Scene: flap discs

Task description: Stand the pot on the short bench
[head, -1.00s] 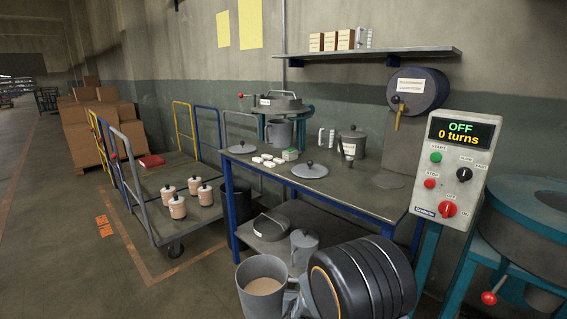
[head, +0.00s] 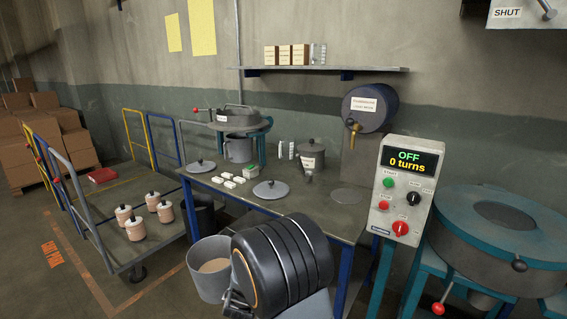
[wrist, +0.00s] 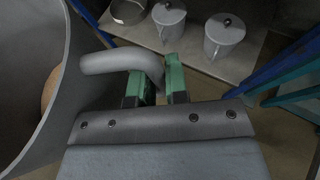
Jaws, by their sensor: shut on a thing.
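A large grey pot (head: 208,276) with tan contents is at the bottom of the head view, in front of the bench. Its wall and curved handle (wrist: 118,63) fill the left of the wrist view. My gripper (wrist: 160,82) has green fingers closed on this handle, and the pot looks upright. In the head view my own dark arm link hides the fingers. A blue-legged bench (head: 318,211) with a grey top stands behind the pot. I cannot tell from the pictures whether it is the one called short.
A trolley (head: 120,255) with several jars is left; a control box (head: 402,195) and teal-framed machine (head: 490,235) are right.

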